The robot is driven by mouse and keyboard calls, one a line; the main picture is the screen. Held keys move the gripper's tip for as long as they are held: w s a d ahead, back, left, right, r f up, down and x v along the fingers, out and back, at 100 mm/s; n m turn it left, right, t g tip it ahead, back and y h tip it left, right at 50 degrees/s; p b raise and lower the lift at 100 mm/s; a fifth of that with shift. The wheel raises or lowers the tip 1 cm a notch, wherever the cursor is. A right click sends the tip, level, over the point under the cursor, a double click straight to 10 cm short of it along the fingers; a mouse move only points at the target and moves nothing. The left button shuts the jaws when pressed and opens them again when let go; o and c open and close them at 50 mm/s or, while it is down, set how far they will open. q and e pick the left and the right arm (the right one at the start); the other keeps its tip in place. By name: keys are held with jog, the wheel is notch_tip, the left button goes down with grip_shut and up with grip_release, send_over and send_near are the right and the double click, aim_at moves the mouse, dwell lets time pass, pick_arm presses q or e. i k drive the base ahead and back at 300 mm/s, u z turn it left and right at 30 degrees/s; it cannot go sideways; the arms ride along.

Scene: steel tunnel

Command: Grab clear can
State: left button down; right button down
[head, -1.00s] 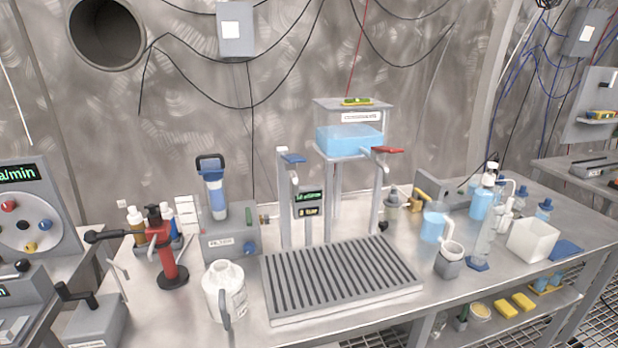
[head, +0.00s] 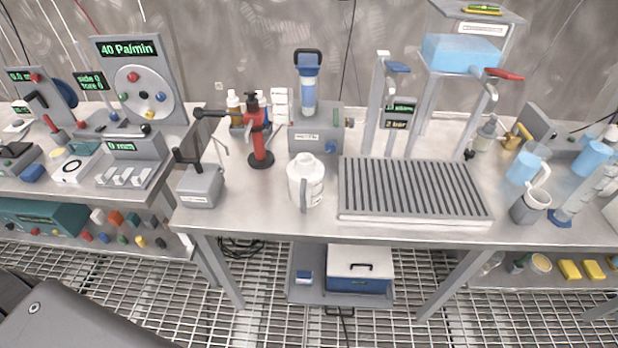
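No can that is plainly see-through shows in the head view. The closest match is a white, cloudy can (head: 305,182) with a handle and a small printed label. It stands upright on the steel bench (head: 270,214), near the front edge and just left of the ribbed drain tray (head: 412,190). Nothing is touching its front side. I cannot tell what is inside it. Neither of my grippers is in view.
A red hand pump (head: 258,140) stands behind left of the can, and a grey filter unit (head: 310,127) behind it. A grey box with a crank (head: 200,186) is to the left. Blue jugs (head: 528,168) stand at the right. Grating covers the floor.

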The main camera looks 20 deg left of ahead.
aim_at(305, 173)
jog(key=z, duration=2.15)
jog(key=i, duration=1.95)
jog(key=u, duration=3.2)
